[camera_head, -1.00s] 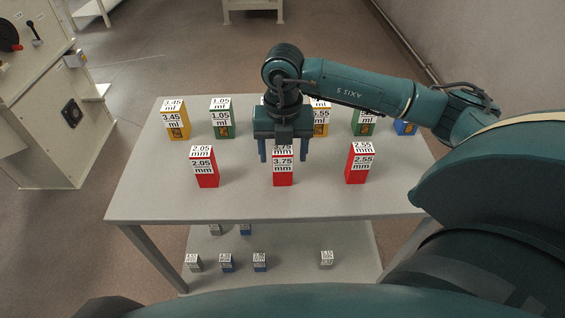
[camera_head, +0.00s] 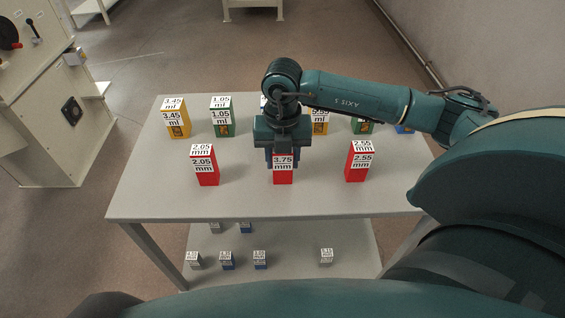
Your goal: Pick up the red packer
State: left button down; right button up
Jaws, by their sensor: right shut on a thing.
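Three red packers stand upright in the front row on the grey table (camera_head: 240,205). The middle red packer (camera_head: 283,176) is labelled 3.75 mm. The left red packer (camera_head: 207,175) reads 2.05 mm and the right red packer (camera_head: 357,168) reads 2.55 mm. My right gripper (camera_head: 283,158) points down over the middle packer and is shut on it. The gripper hides the packer's top. The packer appears to rest on the table. My left gripper is not in view.
A back row holds a yellow box (camera_head: 177,121), a green box (camera_head: 222,121), and others partly hidden by my right arm. Small boxes (camera_head: 260,262) stand on the lower shelf (camera_head: 300,240). A cream machine cabinet (camera_head: 50,130) stands at the left. The table's left front is clear.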

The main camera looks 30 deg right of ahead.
jog(key=shift+c, duration=0.7)
jog(key=shift+r, duration=0.15)
